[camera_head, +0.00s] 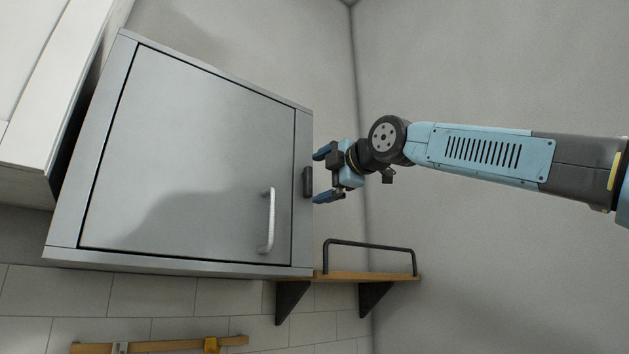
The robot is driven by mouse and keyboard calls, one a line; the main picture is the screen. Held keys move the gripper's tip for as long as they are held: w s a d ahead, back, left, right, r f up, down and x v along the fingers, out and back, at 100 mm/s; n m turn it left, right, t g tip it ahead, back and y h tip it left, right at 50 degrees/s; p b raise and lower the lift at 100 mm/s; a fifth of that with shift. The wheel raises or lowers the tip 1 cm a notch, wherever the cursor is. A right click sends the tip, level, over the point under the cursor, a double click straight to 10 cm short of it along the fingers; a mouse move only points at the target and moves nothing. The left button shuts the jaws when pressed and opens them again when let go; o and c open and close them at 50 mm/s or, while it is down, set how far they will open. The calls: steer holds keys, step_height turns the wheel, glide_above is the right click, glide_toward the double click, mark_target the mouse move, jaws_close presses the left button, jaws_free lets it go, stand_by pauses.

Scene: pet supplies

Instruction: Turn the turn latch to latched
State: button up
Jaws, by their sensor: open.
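The turn latch (307,182) is a small dark bar on the right edge of the grey metal cabinet (190,160), beside the door. It stands upright along the cabinet frame. The cabinet door is flush in its frame and has a pale bar handle (268,221) near its lower right. My gripper (323,175) is open just right of the latch. Its two blue fingers point left, one above and one below the latch's level. Whether they touch the latch or cabinet I cannot tell.
A wooden shelf (370,276) with a black rail and brackets is below my gripper. A white cabinet (50,110) stands at the left. A wooden rail (160,345) runs along the tiled wall at the bottom. The grey wall behind my arm is bare.

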mark_target(311, 182)
steer(key=shift+x, duration=1.5)
steer(key=shift+f, duration=0.1)
steer(key=c, duration=0.8)
